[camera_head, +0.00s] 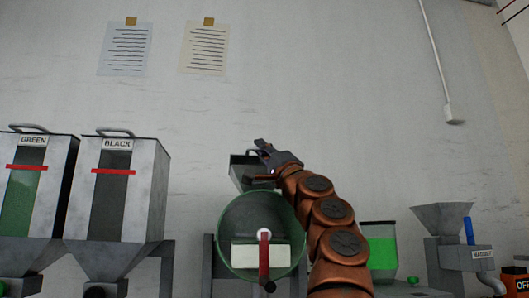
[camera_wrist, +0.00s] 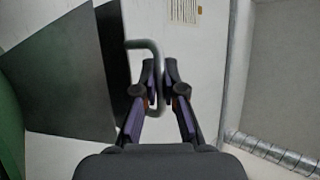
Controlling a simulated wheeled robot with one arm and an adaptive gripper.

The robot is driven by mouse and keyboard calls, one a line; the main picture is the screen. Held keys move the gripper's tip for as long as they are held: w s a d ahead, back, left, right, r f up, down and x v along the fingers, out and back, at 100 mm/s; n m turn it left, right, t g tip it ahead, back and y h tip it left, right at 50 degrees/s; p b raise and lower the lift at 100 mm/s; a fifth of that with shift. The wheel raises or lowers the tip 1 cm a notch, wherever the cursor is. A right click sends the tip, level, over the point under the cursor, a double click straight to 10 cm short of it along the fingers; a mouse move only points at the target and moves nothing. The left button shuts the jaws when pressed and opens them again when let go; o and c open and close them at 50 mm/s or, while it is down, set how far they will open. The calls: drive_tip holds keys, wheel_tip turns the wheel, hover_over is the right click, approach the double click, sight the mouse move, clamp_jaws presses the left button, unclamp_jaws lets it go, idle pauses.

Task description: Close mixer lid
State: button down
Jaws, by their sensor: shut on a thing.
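The mixer is a round green drum (camera_head: 225,262) on a grey stand in the head view, with a red lever on its front. A grey metal part (camera_head: 240,172), which looks like its chute and lid, rises above the drum. My gripper (camera_head: 263,148) is at the top of this part, partly overlapping it. In the wrist view my gripper (camera_wrist: 159,72) has its fingers closed around a thin grey bent handle (camera_wrist: 146,44). The handle joins the edge of a dark flat panel (camera_wrist: 60,85), seemingly the mixer lid. The lid's exact angle is hard to tell.
Two hoppers labelled GREEN (camera_head: 55,200) and BLACK (camera_head: 150,195) stand at the left. A container of bright green material (camera_head: 382,250) and a grey machine with a funnel (camera_head: 442,218) stand at the right.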

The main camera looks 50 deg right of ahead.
drive_tip(key=shift+s+a+f+b, duration=0.1)
drive_tip(key=shift+a+f+b, duration=0.05)
drive_tip(key=shift+f+b, duration=1.35)
drive_tip(key=shift+f, duration=0.25)
drive_tip(key=c, duration=1.2)
unclamp_jaws()
drive_tip(key=shift+c, duration=0.2)
drive_tip(key=shift+s, duration=0.2)
drive_tip(key=shift+s+d+f, duration=0.2)
drive_tip(key=shift+s+f, duration=0.1)
drive_tip(key=shift+s, duration=0.05)
drive_tip(key=v, duration=0.6)
drive_tip(key=shift+a, duration=0.3)
